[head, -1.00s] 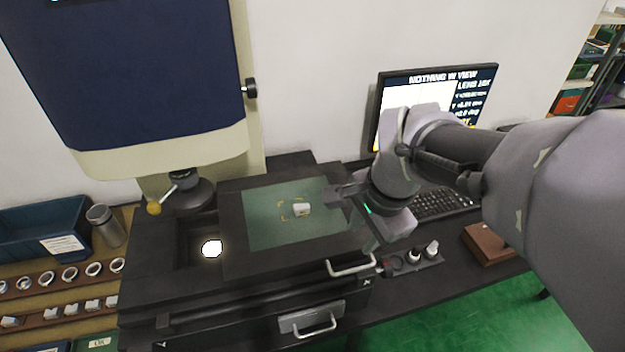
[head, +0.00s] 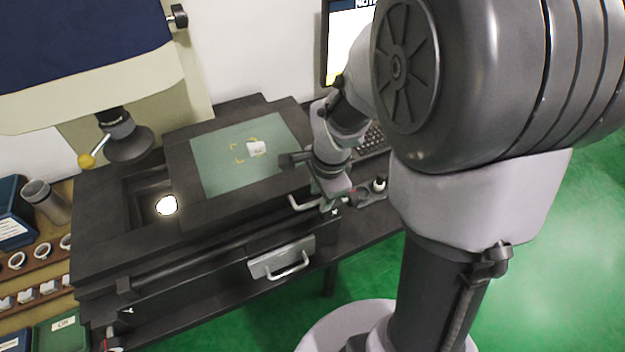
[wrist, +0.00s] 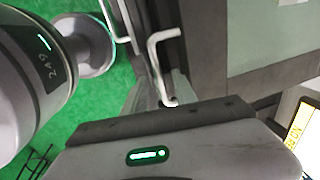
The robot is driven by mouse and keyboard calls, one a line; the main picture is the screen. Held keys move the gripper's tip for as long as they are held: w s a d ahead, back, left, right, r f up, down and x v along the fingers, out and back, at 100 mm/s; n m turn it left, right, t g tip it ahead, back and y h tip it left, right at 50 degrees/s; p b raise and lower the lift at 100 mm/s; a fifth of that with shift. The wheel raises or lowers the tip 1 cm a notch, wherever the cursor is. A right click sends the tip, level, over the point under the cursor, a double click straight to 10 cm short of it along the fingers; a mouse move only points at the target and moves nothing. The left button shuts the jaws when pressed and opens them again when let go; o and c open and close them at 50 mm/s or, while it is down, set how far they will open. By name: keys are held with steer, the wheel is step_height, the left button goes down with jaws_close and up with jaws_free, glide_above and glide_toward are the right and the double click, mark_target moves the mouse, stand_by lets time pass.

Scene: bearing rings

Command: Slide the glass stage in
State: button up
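The glass stage is a green-tinted pane (head: 215,165) in a black frame on the dark machine bed. It lies to the right of the lit round opening under the lens. A small pale part (head: 256,148) sits on the glass inside yellow corner marks. The stage's pale bar handle (head: 303,205) is at its front right; in the wrist view the handle (wrist: 157,65) runs down between my fingers. My gripper (wrist: 162,92) is at the handle, with a finger on each side and apparent gaps. Whether either finger touches it is unclear. In the head view my wrist partly hides this spot.
The lit opening (head: 166,205) is left of the stage, below the lens (head: 128,143) and its yellow-knobbed lever. A drawer with a handle (head: 290,268) is below the stage. A small holder with knobs (head: 378,186) and a keyboard (head: 372,141) are at right. Ring racks stand at left.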

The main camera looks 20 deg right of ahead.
jaws_close()
stand_by(1.4)
